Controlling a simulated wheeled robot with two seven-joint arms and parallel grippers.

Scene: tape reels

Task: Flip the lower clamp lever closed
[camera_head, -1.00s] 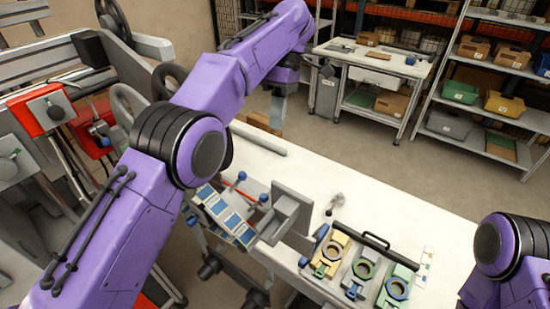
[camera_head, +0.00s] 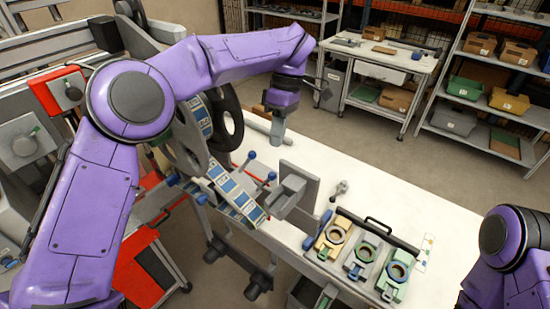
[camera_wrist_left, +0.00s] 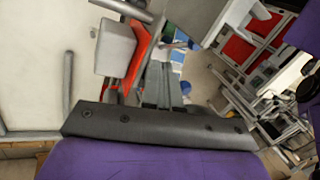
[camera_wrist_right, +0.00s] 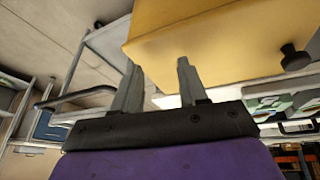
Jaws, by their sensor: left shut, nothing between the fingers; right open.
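Two short levers with blue knobs stand at the tape fixture in the head view, one farther back (camera_head: 251,155) and one nearer (camera_head: 271,176). A red bar lies between them. I cannot tell for certain which is the lower clamp lever or how far it is turned. My left gripper (camera_head: 277,138) points down over the white bench behind the levers, apart from them. Its fingers (camera_wrist_left: 161,80) are shut and empty in the left wrist view. My right gripper (camera_wrist_right: 158,66) is open and empty in the right wrist view, and hidden in the head view.
A blue-and-white strip (camera_head: 236,196) runs beside the levers, with large dark reels (camera_head: 227,117) behind it. A grey upright bracket (camera_head: 292,190) stands right of the levers. Yellow (camera_head: 331,238), grey and green ring fixtures sit farther right. A yellow box (camera_wrist_right: 225,45) is close to my right gripper.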

